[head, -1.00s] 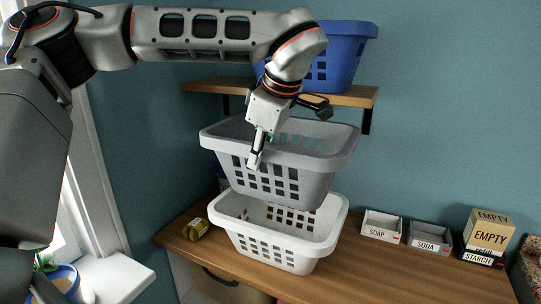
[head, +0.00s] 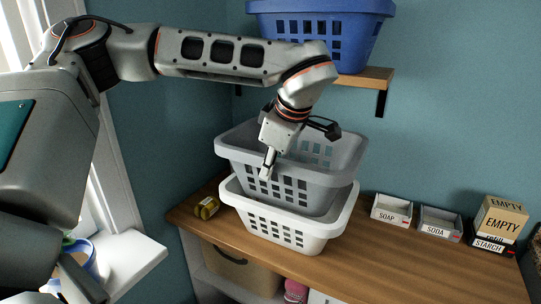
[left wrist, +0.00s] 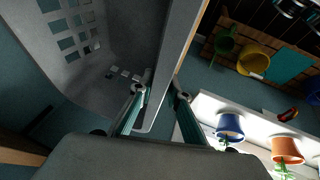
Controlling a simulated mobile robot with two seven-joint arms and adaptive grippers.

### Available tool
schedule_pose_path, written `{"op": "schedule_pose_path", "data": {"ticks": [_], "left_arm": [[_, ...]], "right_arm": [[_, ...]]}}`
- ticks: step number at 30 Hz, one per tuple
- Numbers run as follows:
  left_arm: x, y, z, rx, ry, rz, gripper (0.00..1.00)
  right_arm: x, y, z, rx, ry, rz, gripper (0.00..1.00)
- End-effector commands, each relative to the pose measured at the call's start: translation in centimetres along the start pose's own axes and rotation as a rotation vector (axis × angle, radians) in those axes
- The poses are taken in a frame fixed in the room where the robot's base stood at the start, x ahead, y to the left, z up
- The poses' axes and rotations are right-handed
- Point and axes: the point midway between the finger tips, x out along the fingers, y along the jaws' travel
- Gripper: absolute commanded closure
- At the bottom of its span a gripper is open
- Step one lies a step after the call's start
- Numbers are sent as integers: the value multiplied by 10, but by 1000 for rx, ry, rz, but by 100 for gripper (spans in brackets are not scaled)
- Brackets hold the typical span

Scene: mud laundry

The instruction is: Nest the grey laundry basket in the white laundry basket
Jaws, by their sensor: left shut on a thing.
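The grey laundry basket (head: 335,157) is upright, with its lower part down inside the white laundry basket (head: 291,232). The white basket stands on the wooden counter. Its rim shows around the grey basket's lower part, and the grey rim is well above it. I cannot tell whether the grey bottom touches the white one. My left gripper (head: 267,172) is shut on the near rim of the grey basket. The left wrist view shows the two fingers (left wrist: 160,97) on either side of the grey rim (left wrist: 177,55). My right gripper is not in view.
A blue basket (head: 322,27) stands on the wall shelf (head: 378,77) above. A jar (head: 206,208) lies left of the baskets. A soap tray (head: 391,210), a soda tray (head: 440,223) and boxes (head: 499,219) stand to the right. The counter (head: 400,262) front right is clear.

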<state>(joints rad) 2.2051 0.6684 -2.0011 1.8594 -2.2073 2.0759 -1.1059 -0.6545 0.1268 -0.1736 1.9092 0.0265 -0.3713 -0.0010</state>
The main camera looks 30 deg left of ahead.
Motion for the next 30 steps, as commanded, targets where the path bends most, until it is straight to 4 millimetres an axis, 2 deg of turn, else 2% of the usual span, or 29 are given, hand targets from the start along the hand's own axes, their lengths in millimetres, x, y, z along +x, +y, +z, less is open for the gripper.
{"op": "schedule_pose_path", "data": {"ticks": [18,25,30], "left_arm": [[46,-13,19,-2,0,4,100],[51,-14,22,-1,0,3,100],[52,-14,22,-1,0,3,100]], "right_arm": [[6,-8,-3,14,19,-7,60],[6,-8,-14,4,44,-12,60],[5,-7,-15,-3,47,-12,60]]}}
